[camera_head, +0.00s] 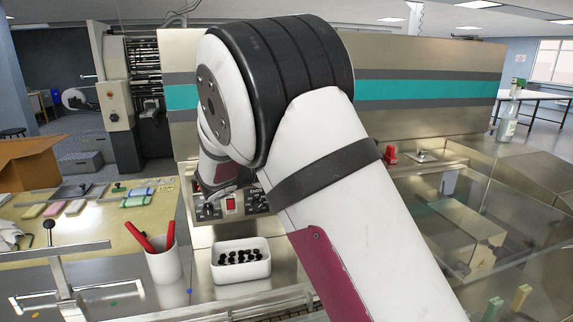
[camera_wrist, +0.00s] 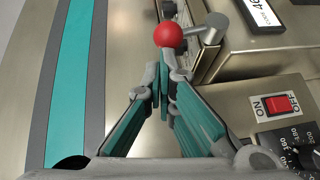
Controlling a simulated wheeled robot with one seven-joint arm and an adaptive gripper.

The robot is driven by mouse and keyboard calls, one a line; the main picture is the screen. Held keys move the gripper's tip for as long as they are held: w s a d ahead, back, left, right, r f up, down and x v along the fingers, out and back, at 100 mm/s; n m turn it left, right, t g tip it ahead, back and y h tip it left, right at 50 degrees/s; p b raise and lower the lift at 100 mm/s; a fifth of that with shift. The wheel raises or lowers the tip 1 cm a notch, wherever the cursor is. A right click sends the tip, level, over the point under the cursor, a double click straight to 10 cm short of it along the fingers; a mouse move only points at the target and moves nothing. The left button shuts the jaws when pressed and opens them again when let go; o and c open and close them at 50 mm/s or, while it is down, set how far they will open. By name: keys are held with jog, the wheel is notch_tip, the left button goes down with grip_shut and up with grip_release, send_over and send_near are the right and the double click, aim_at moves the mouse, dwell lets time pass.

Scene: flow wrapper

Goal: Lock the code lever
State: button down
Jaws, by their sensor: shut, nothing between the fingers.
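A lever with a red ball knob (camera_wrist: 168,35) shows at the top of the wrist view. Its grey metal shaft and hub (camera_wrist: 212,28) lie to the right of the ball, beside a steel housing with a number display (camera_wrist: 262,14). I take this for the code lever. My gripper (camera_wrist: 165,82) is shut and empty, its teal-padded fingertips just below the ball in the picture. I cannot tell whether they touch it. In the head view my arm covers most of the gripper and the lever cannot be made out.
A red ON/OFF switch (camera_wrist: 277,104) and a dial (camera_wrist: 300,150) sit right of my fingers. In the head view, a white cup with red handles (camera_head: 163,265) and a white bin of dark pieces (camera_head: 241,272) stand below the control panel.

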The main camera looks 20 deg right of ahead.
jog(key=d+y, duration=0.1)
jog(key=d+r+m+y, duration=0.1)
jog(key=d+g+y+b, duration=0.1)
jog(key=shift+r+m, duration=0.25)
jog(key=shift+m, duration=0.15)
jog(key=shift+d+r, duration=0.1)
jog(key=shift+d, duration=0.1)
jog(key=shift+a, duration=0.1)
dwell(0.4)
